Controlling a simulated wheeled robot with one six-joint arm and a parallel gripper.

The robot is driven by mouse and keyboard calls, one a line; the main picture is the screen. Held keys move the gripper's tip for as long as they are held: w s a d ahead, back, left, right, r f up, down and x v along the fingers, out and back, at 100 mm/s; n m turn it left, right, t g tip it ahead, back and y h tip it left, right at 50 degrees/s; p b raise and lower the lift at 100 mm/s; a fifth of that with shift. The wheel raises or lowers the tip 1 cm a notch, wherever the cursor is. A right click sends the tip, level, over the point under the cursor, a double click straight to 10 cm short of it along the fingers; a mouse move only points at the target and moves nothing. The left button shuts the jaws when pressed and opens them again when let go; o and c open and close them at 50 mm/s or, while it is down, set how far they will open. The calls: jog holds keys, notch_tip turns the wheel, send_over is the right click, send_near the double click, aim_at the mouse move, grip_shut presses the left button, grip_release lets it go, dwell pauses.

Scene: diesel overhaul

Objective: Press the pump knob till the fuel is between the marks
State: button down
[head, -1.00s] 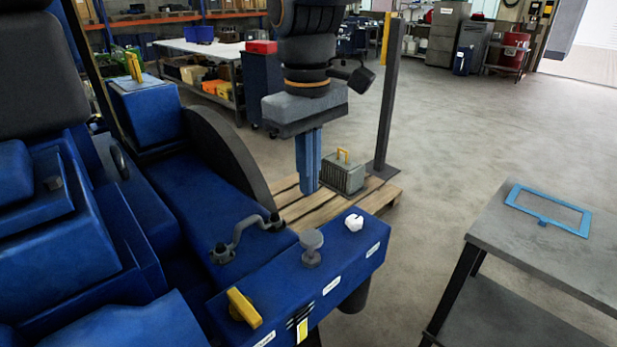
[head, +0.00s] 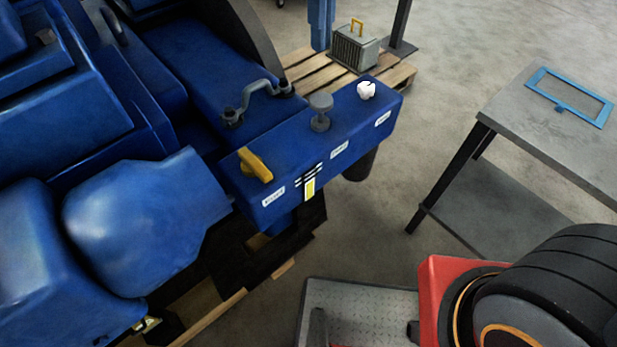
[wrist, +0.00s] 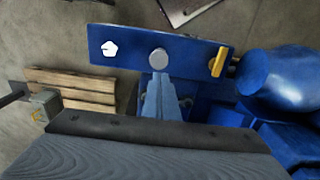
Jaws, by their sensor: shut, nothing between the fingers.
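The pump knob (head: 320,111) is a grey round-topped knob standing up on the blue panel (head: 352,118), between a yellow lever (head: 255,165) and a white knob (head: 366,90). On the panel's front, a fuel gauge (head: 309,189) shows a yellow column and dark and white marks. The yellow seems to end near the lower mark, but it is too small to be sure. My gripper (head: 320,45) shows only by its blue fingers at the top of the head view. In the wrist view, the shut, empty fingers (wrist: 160,80) appear just below the pump knob (wrist: 158,58), apart from it.
A bent grey handle (head: 262,95) stands behind the panel. A grey box (head: 354,52) with a yellow handle sits on a wooden pallet (head: 300,72). A grey table (head: 545,135) bearing a blue frame (head: 570,97) stands at right. Floor between panel and table is clear.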

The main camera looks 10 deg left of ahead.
jog(key=s+d+f+m+b, duration=0.1)
jog(key=d+f+m, duration=0.4)
jog(key=d+f, duration=0.5)
jog(key=s+d+f+m+t+b, duration=0.1)
jog(key=d+f+m, duration=0.3)
jog(key=d+f, duration=0.6)
jog(key=d+b, duration=0.1)
jog(key=d, duration=0.3)
jog(key=shift+s+d+m, duration=0.15)
jog(key=shift+d+m, duration=0.15)
jog(key=shift+m, duration=0.1)
jog(key=shift+a, duration=0.1)
